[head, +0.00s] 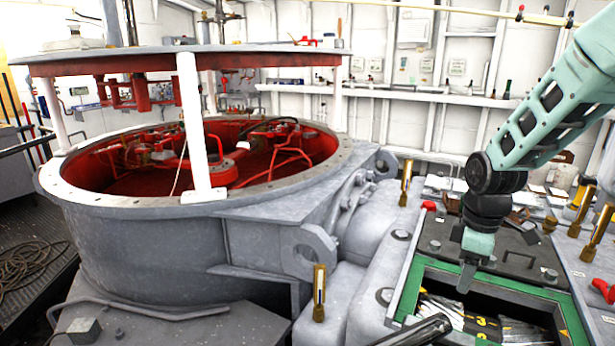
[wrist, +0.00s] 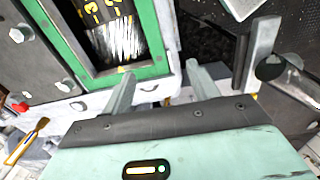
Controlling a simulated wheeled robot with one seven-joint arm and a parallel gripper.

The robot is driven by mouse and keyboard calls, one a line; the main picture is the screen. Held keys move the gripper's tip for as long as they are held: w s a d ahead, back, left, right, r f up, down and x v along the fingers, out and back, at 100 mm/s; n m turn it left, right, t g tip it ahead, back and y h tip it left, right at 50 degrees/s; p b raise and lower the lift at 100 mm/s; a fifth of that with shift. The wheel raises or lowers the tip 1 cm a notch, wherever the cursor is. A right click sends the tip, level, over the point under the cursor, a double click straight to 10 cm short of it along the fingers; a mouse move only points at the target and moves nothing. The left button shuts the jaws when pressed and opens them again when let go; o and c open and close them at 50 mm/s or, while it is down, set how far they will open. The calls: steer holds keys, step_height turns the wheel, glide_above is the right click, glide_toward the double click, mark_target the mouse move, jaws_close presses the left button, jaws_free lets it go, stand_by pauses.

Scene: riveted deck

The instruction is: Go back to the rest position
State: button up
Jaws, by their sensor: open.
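The green rim of the box (wrist: 163,30) shows just beyond the fingers. I cannot tell whether the fingertips touch anything.
The box holds dark packs with yellow marks (head: 480,322). A large grey round housing with a red inside (head: 150,235) fills the left. Brass fittings (head: 319,290) stand nearby. A red-handled part (head: 605,290) lies at the right. Coiled rope (head: 28,265) lies far left.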

steer(key=s+a+r, duration=0.4)
steer(key=a, duration=0.6)
steer(key=s+a+r+m+p, duration=0.1)
steer(key=s+a+r, duration=0.1)
steer(key=s+a, duration=0.4)
steer(key=s+a+r+m+p, duration=0.1)
steer(key=s+a, duration=0.5)
steer(key=s, duration=0.7)
steer(key=shift+s+r+m+y, duration=0.3)
steer(key=shift+s+r+m, duration=0.05)
steer(key=shift+m, duration=0.25)
